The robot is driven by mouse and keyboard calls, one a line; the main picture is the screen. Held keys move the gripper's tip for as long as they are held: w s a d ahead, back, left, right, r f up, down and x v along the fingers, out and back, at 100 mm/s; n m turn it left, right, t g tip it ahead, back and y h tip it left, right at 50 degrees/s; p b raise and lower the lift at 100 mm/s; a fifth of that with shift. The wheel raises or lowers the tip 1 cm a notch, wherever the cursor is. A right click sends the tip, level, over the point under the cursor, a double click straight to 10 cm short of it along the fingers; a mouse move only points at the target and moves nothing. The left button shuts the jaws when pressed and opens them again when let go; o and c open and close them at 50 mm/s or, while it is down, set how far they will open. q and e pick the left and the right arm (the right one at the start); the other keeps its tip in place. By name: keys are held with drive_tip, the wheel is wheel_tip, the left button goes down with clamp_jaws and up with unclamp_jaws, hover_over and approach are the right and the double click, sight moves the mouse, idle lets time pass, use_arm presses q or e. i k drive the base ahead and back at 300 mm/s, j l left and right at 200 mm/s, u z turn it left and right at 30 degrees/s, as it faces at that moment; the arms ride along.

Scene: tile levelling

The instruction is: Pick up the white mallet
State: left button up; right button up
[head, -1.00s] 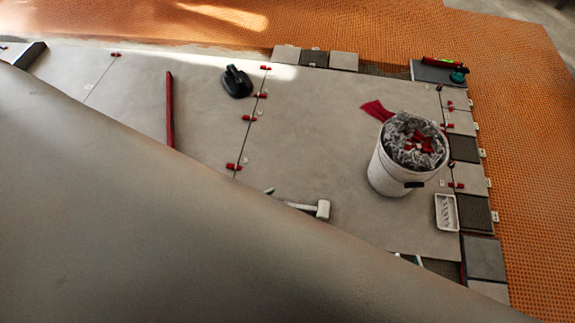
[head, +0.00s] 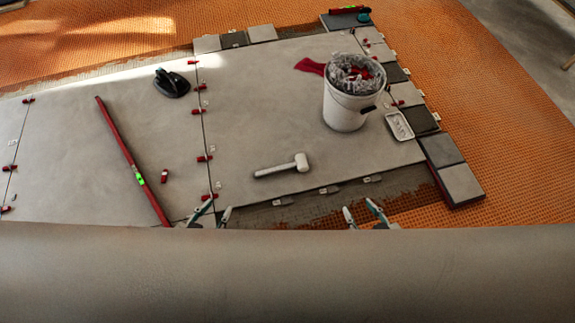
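The white mallet (head: 282,167) lies on the large grey tile (head: 270,110) near its front edge. Its head is at the right and its handle points left and slightly down. Nothing touches it. My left gripper (head: 212,212) is at the lower left of the mallet, with its two fingertips apart and nothing between them. My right gripper (head: 360,210) is at the lower right of the mallet, also with its fingertips apart and empty. The rest of both grippers is hidden behind a broad grey surface along the bottom.
A white bucket (head: 345,110) of crumpled material stands right of the mallet, with a white tray (head: 399,125) beside it. A long red level (head: 120,145) lies at the left. A black suction-cup tool (head: 171,84) is farther back. Red clips line the joint left of the mallet.

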sight(301, 163)
drive_tip(key=i+l, duration=0.15)
drive_tip(key=l, duration=0.25)
drive_tip(key=i+l, duration=0.2)
drive_tip(key=l, duration=0.15)
drive_tip(key=i+l, duration=0.15)
drive_tip(key=l, duration=0.25)
drive_tip(key=i+l, duration=0.2)
drive_tip(key=l, duration=0.2)
drive_tip(key=i+l+u, duration=0.1)
drive_tip(key=l+u, duration=0.25)
drive_tip(key=i+l+u, duration=0.1)
drive_tip(key=l+u, duration=0.25)
drive_tip(key=j+u, duration=0.1)
drive_tip(key=u, duration=0.35)
drive_tip(key=i+u, duration=0.1)
drive_tip(key=u, duration=0.4)
drive_tip(key=i+u, duration=0.1)
drive_tip(key=u, duration=0.35)
drive_tip(key=i, duration=0.3)
drive_tip(key=j+u, duration=0.05)
drive_tip(key=j, duration=0.05)
